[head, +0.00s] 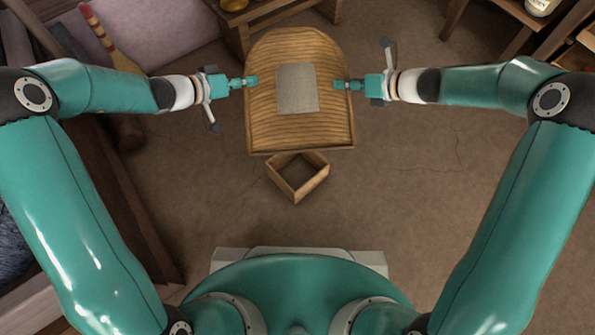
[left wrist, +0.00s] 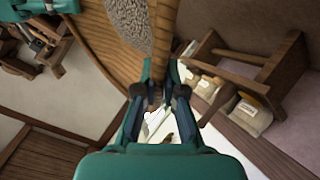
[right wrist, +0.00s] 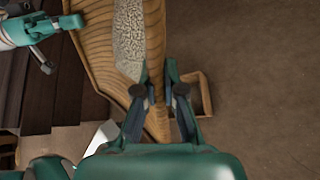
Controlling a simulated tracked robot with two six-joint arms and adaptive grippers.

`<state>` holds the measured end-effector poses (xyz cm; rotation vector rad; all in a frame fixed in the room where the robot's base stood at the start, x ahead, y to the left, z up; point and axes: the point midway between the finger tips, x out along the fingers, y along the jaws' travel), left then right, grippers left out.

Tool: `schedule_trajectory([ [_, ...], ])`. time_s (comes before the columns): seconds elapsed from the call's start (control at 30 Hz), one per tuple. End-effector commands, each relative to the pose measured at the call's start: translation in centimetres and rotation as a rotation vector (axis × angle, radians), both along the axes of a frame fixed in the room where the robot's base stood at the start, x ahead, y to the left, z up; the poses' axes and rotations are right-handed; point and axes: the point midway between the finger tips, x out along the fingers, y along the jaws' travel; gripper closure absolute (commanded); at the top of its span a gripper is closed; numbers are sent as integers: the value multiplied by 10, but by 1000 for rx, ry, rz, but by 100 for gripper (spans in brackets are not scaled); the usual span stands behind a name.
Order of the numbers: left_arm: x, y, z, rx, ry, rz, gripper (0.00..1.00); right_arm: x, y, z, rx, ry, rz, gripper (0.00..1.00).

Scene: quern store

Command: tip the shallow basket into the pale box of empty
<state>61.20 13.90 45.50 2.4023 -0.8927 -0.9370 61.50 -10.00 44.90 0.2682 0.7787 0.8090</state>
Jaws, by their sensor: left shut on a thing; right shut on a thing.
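The shallow basket (head: 270,125) is a wooden, ribbed tray with a rounded far end and a straight near edge. A flat grey, grainy patch (head: 298,90) lies in its middle; it also shows in the right wrist view (right wrist: 128,40). My left gripper (head: 250,82) is shut on the basket's left rim, and my right gripper (head: 348,85) is shut on its right rim. The pale box (head: 316,184), open-topped and wooden, stands just in front of the basket's near edge, which hides its far corner. No grain shows in the box. I cannot tell how far the basket is tilted.
A low wooden table (head: 262,14) stands behind the basket. A pale jar (head: 538,6) sits on wooden furniture at the back right. The floor (head: 420,190) on the right is clear.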

Motion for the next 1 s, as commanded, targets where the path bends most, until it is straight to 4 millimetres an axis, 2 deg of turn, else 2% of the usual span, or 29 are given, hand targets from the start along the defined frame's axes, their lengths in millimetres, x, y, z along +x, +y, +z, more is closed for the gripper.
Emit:
schedule_trajectory([
  [0.37,2,1,-3,-1,24,2,100,2,-1,-4,-2,22,-1,100],
  [0.7,12,1,-26,0,166,2,100,10,-1,-27,-3,166,-2,100],
  [1.0,12,1,-27,-2,176,3,100,11,-1,-29,-2,176,-3,100],
])
